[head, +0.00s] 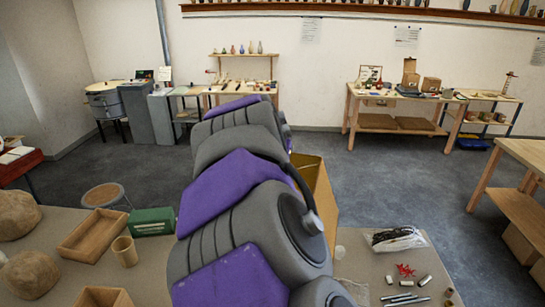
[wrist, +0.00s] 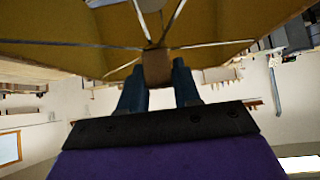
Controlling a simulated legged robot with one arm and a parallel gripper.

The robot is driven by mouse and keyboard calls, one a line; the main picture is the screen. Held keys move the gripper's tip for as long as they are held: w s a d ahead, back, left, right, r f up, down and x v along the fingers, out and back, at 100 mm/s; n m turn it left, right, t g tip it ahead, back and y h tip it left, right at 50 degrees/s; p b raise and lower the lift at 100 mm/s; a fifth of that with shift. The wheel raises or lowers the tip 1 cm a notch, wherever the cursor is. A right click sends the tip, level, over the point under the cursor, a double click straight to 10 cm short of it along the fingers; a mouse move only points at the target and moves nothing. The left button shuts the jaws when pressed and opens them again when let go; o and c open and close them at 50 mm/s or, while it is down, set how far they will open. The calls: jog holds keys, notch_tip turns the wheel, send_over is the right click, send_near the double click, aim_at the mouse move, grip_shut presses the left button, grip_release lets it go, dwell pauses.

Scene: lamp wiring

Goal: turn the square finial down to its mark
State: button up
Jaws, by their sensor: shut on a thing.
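The square finial (wrist: 156,68) is a small tan block in the wrist view, at the hub where the thin metal spokes of the lampshade meet. My gripper (wrist: 159,78) has its two blue fingers on either side of the finial and is shut on it. The lampshade (wrist: 60,58) has a yellow inner face with spokes running to its rim. In the head view a tan side of the shade (head: 316,195) shows behind my arm. My arm hides the finial and gripper there. I cannot make out the mark in either view.
The table (head: 377,275) at right holds a bag of dark cable (head: 396,238), red bits (head: 405,270) and several small metal cylinders. At left are a wooden tray (head: 94,235), a green box (head: 151,221), a wooden cup (head: 125,251) and round brown lumps (head: 30,273).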

jog(key=shift+m, duration=0.3)
jog(key=o, duration=1)
jog(key=shift+w+a, duration=0.1)
jog(key=shift+c, duration=0.2)
jog(key=shift+r, duration=0.1)
jog(key=v, duration=0.7)
jog(key=shift+a+b, duration=0.2)
jog(key=shift+b, duration=0.2)
